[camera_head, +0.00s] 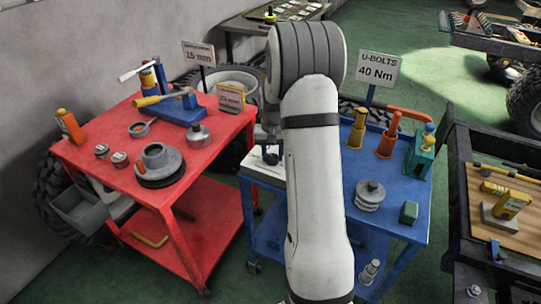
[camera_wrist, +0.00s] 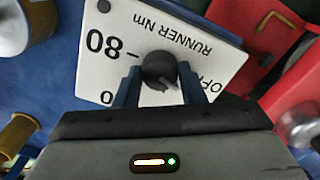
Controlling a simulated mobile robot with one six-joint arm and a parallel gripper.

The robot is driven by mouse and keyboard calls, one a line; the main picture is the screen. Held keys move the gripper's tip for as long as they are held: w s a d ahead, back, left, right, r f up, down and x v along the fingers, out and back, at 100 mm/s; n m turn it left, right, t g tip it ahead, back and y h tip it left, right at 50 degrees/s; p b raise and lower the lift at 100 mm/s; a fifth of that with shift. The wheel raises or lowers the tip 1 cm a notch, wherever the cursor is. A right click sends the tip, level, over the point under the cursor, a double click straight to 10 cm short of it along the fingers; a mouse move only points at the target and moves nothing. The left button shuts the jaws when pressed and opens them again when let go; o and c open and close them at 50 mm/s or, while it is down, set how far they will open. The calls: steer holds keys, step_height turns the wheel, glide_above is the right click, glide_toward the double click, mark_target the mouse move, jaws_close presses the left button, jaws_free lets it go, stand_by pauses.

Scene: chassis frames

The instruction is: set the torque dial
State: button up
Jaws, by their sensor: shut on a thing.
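The torque dial (camera_wrist: 158,66) is a dark round knob with a light pointer mark on a white panel (camera_wrist: 215,65). The panel's print is upside down in the wrist view and reads "80", "RUNNER Nm" and part of "OFF". My gripper (camera_wrist: 159,87) has a finger on each side of the knob and is shut on it. Other panel marks are hidden behind the knob and fingers. In the head view the white panel (camera_head: 260,166) lies on the blue cart's left corner, largely behind my arm. A sign (camera_head: 379,69) above the blue cart reads "U-BOLTS 40 Nm".
The blue cart (camera_head: 400,226) also holds orange cylinders, a green tool, stacked grey discs (camera_head: 370,195) and a green block. A dark workbench (camera_head: 462,200) stands at right.

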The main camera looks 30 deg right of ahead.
steer(key=m, duration=0.4)
steer(key=shift+m+b, duration=0.3)
steer(key=shift+m, duration=1.9)
steer(key=o, duration=1)
